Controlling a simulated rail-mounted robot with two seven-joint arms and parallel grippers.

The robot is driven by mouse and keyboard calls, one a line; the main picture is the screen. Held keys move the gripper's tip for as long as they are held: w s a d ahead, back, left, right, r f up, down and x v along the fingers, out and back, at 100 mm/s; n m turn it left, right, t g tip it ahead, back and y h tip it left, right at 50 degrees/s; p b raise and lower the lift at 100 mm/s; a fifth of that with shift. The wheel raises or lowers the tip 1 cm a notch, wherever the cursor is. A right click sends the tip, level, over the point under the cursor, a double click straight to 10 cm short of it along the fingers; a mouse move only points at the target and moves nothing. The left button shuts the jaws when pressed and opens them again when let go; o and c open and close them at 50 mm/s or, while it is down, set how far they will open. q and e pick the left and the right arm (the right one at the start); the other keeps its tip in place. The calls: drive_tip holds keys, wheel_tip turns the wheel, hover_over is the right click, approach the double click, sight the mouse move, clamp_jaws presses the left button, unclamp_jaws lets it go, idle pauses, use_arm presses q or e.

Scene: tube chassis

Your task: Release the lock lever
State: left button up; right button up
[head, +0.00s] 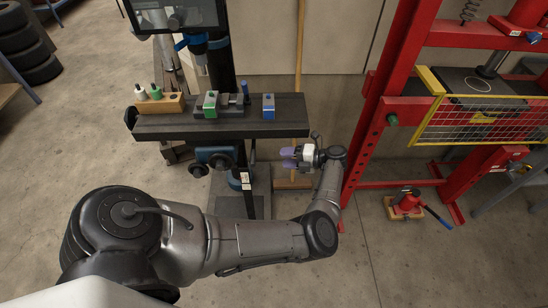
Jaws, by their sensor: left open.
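My left gripper (287,158) is open and empty, with its purple fingertips pointing left. It is just right of and below the right end of the dark work table (285,130) on the drill-press-like stand. Left of the fingertips, under the table, is the stand's column with a white tag (245,181) and dark fittings. A blue fitting with dark round knobs (215,157) sits under the table's middle. The lock lever is too small to make out for certain among these parts. The gripper touches none of them. My right gripper is not in view.
On the table stand a wooden block with bottles (160,103), a vise (232,105) and a blue block (268,107). A wooden pole (298,75) stands behind the gripper. A red press frame (372,130) rises close on the right. A red jack (408,201) is on the floor.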

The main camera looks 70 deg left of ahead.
use_arm(q)
drive_tip(key=shift+v, duration=1.4)
